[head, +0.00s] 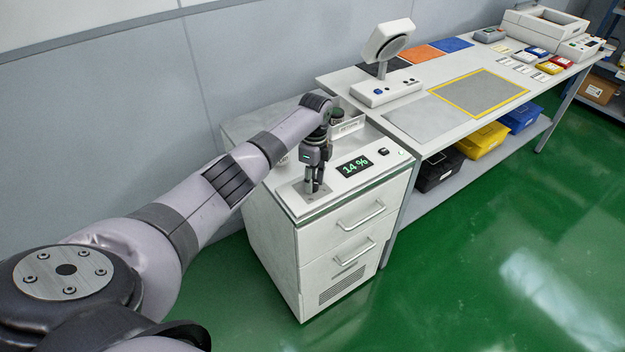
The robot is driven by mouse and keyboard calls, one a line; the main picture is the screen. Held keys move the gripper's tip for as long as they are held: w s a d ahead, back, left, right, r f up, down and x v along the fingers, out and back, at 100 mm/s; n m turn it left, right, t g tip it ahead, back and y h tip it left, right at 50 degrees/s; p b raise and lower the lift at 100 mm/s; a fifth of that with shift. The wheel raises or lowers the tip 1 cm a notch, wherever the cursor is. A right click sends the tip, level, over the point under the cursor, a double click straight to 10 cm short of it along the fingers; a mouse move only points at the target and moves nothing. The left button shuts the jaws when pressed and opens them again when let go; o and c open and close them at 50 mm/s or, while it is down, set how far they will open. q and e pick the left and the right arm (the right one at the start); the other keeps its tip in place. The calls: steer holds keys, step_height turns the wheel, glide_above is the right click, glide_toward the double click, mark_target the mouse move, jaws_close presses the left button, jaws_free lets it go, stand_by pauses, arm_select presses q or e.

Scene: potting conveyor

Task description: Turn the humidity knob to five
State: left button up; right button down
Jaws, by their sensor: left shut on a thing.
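A control panel (375,169) lies on top of a white cabinet in the head view. Its dark display (354,165) reads "14 %" in green. My left gripper (314,188) points down onto the left part of the panel, over a grey plate. It is shut on the humidity knob, which the fingers hide almost fully, so its pointer and scale cannot be read. My right gripper is not in view.
A small black switch (384,151) sits right of the display. A white bin (348,128) stands behind the panel. A long worktable (420,125) with mats and a white lamp-like device (388,45) adjoins on the right. Green floor in front is clear.

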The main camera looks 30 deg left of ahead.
mark_target(314, 180)
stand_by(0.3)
arm_select(q)
steer(key=o, duration=1.2)
steer(key=shift+c, duration=0.2)
steer(key=shift+r, duration=0.1)
step_height(314, 180, up, 12)
steer(key=shift+w, duration=0.4)
